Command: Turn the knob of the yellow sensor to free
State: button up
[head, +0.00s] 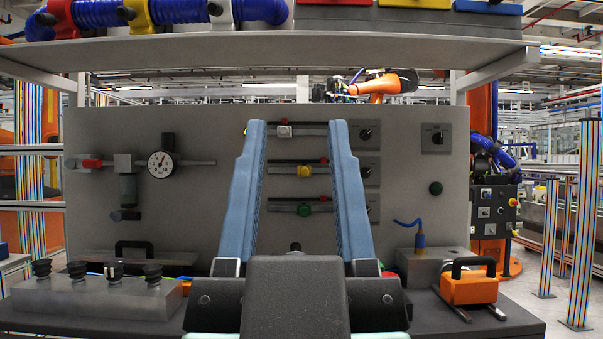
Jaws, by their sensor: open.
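The yellow sensor (304,171) sits on the middle of three horizontal rails on the grey panel (400,190). It shows in the gap between my fingers. A dark knob (366,171) on a small plate stands at the right end of that row. Its plate is partly hidden by my right finger, and its setting is too small to read. My gripper (298,125) is open and empty, its two blue fingers pointing towards the panel. I cannot tell how far the fingertips are from the panel.
White (284,131) and green (304,209) sensors sit on the rails above and below, with knobs (366,134) (369,208) to their right. A gauge (161,163) is at left. A shelf (330,49) overhangs. An orange block (469,289) stands at right.

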aim_at(364, 172)
jog(key=i+l, duration=0.4)
jog(key=i, duration=0.2)
jog(key=i+l, duration=0.4)
jog(key=i, duration=0.2)
jog(key=i+l, duration=0.45)
jog(key=i, duration=0.15)
